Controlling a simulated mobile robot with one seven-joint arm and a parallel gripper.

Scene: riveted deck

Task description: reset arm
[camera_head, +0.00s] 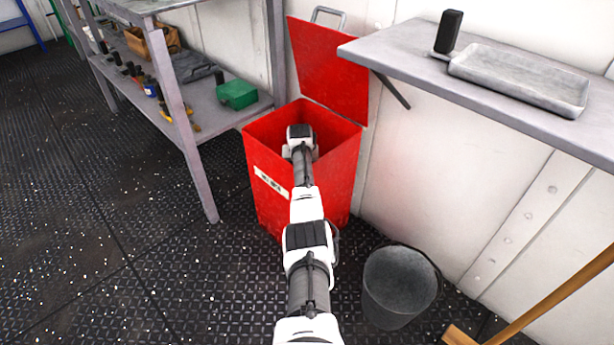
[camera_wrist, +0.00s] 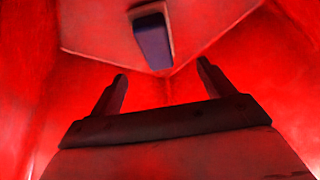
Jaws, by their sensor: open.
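My arm reaches forward over an open red bin (camera_head: 268,190), and its end is inside the bin's mouth. In the head view the fingers are hidden by my own wrist and the bin. In the wrist view my gripper (camera_wrist: 161,70) points down into the red interior, with its two fingers spread apart and nothing between them. Beyond the fingertips lies a flat, pale panel or tray (camera_wrist: 95,38) with a raised edge. A dark, oblong block (camera_wrist: 153,40) rests on it, apart from the fingers. The red light makes their true colours hard to tell.
The bin's red lid (camera_head: 325,65) stands raised behind it. A wall shelf (camera_head: 480,95) at right holds a grey tray (camera_head: 520,78) and a black block (camera_head: 448,32). A grey bucket (camera_head: 398,285) stands right of my arm, near a wooden handle (camera_head: 555,300). Metal shelving (camera_head: 183,130) stands left.

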